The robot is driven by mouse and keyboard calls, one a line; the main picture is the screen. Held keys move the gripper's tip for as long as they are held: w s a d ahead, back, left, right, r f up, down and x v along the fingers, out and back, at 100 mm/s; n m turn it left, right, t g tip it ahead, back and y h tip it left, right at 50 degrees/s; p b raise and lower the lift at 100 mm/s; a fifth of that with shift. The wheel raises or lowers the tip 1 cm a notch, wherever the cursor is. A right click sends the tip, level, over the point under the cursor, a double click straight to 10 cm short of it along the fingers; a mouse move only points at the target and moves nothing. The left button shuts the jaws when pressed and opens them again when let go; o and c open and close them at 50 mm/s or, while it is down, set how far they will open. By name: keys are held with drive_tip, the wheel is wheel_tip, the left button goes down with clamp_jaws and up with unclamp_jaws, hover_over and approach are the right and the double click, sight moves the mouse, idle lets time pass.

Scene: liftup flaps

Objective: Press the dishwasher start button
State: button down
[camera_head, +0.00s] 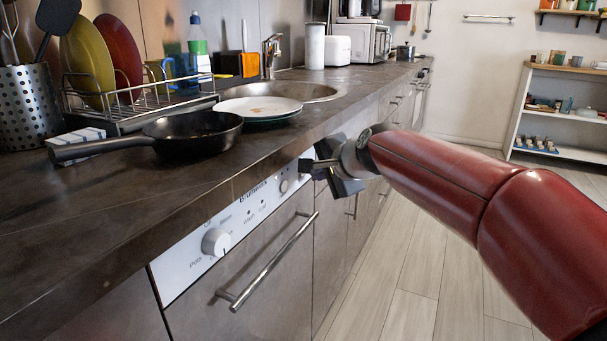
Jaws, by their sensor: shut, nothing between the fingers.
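The dishwasher (262,275) is built in under the counter, with its door shut. Its white control panel (185,264) carries a round knob (216,242), printed labels and small marks. A small round button (284,186) shows near the right end of the panel, just left of my gripper. My gripper (305,165) is shut and empty, at the panel's upper right end below the counter edge. I cannot tell whether its fingertips touch the panel. The gripper hides part of the panel's right end.
The dishwasher's bar handle (277,260) sticks out below the panel. The countertop edge (200,207) overhangs above it. A black pan (195,133) and stacked plates (258,108) sit on the counter. The floor (410,270) to the right is clear.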

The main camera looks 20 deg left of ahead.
drive_tip(key=shift+s+d+b, duration=0.2)
drive_tip(key=shift+d+b, duration=1.45)
drive_tip(key=shift+d, duration=0.85)
drive_tip(key=s+d+f+n+g+h+p, duration=0.1)
drive_tip(key=s+d+f+n+h+p, duration=0.2)
drive_tip(key=s+d, duration=1)
drive_tip(key=s+d+f+n+h+p, duration=0.3)
drive_tip(key=s+d+f+h, duration=0.3)
drive_tip(key=s+d, duration=0.8)
drive_tip(key=d+f+p, duration=0.1)
drive_tip(key=d, duration=0.4)
drive_tip(key=shift+f+g, duration=0.4)
drive_tip(key=shift+d, duration=0.1)
